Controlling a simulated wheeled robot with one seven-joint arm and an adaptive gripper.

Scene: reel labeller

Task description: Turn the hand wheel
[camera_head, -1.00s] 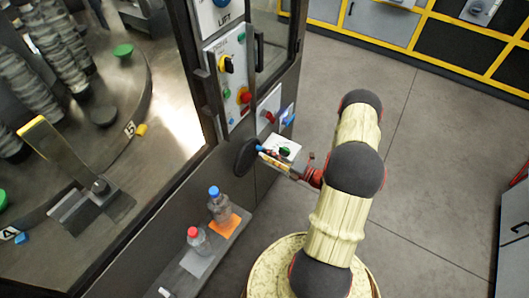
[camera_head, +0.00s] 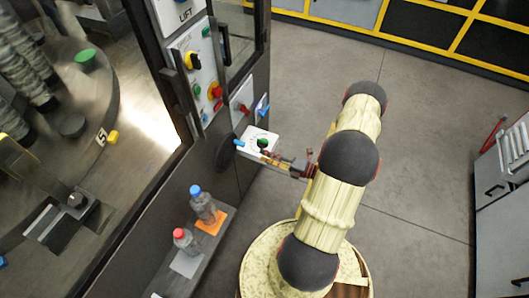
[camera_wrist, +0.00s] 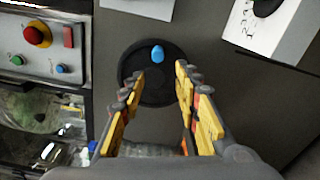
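The hand wheel (camera_wrist: 140,72) is a dark round disc on the grey machine side, with a blue knob (camera_wrist: 157,53) near its upper rim in the wrist view. In the head view the wheel (camera_head: 224,152) is seen edge-on, its blue knob (camera_head: 240,143) pointing toward my arm. My gripper (camera_wrist: 160,76) is open, its yellow-and-dark fingers apart on either side of the wheel's middle in the picture. The knob shows just beyond and between the fingertips, with no contact visible. In the head view my gripper (camera_head: 264,158) is in front of the wheel.
A white box with a green button (camera_head: 262,142) sits close beside the wheel. A control panel (camera_head: 196,70) is above. A shelf below holds a blue-capped bottle (camera_head: 204,206) and a red-capped bottle (camera_head: 185,241). Grey cabinets (camera_head: 503,190) stand right; the floor between is clear.

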